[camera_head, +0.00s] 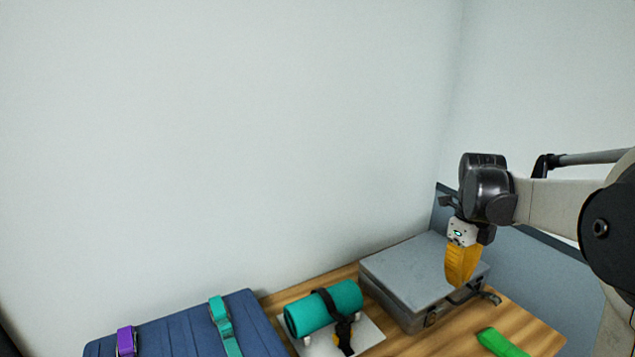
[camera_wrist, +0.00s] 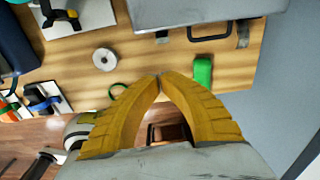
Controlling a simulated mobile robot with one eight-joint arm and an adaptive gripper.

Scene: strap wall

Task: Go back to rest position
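My gripper (camera_head: 460,266) has yellow fingers and hangs over the front right part of the grey case in the head view. In the wrist view its two fingertips (camera_wrist: 160,76) meet, with nothing seen between them, so it is shut and empty. The grey case (camera_head: 408,272) lies closed on the wooden table; its edge and handle side (camera_wrist: 190,12) show at the top of the wrist view. A green piece (camera_head: 502,343) lies on the table in front of the case; it also shows right of the fingertips in the wrist view (camera_wrist: 203,70).
A teal roll (camera_head: 312,312) with a black strap lies on a white board (camera_head: 369,336). A blue case (camera_head: 180,335) with purple and teal straps is at the left. A white ring-shaped roll (camera_wrist: 104,60) lies on the table. A wall stands behind.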

